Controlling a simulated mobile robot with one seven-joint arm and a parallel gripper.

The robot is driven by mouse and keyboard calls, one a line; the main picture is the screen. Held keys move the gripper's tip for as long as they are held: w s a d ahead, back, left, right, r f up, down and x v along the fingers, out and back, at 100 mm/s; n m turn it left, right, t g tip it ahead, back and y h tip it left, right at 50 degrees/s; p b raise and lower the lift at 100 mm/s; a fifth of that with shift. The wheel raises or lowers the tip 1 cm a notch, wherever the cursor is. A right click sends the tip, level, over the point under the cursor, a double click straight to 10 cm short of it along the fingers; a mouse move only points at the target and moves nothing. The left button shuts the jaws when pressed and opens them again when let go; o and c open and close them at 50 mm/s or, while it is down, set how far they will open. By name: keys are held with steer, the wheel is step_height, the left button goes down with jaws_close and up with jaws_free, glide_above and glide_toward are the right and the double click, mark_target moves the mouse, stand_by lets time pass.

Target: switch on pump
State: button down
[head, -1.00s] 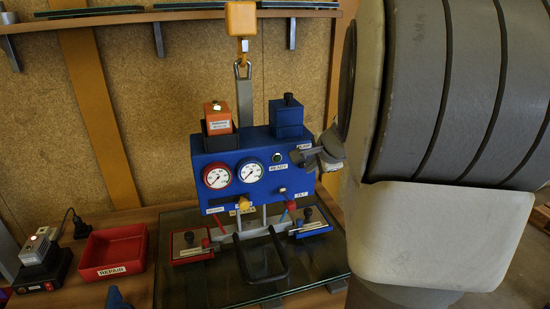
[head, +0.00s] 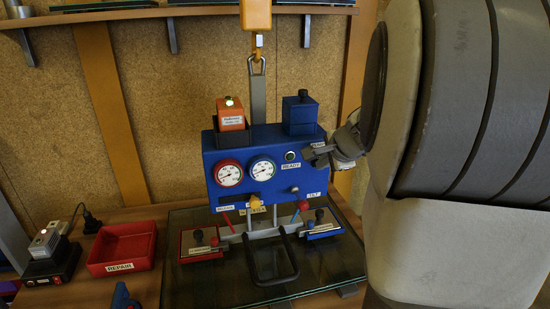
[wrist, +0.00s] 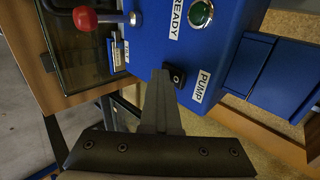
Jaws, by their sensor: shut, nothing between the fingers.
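The blue pump unit (head: 235,188) hangs from a hook above the glass plate. In the wrist view a small black switch (wrist: 178,76) sits on its blue face beside the PUMP label (wrist: 201,87). My gripper (wrist: 161,76) is shut and empty, with its fingertips just beside the switch. I cannot tell whether they touch it. In the head view my gripper (head: 308,154) is at the upper right of the unit's front and hides the switch. The green READY light (wrist: 200,14) is near the PUMP label.
A red-knobbed lever (wrist: 85,18) sticks out from the unit. Two gauges (head: 262,170) and a yellow knob (head: 255,200) are on its front. A black handle (head: 273,280) lies over the glass plate (head: 330,265). A red REPAIR tray (head: 150,228) stands left on the table.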

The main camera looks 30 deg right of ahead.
steer(key=shift+r, duration=0.2)
steer(key=shift+r+p, duration=0.7)
steer(key=shift+s, duration=0.15)
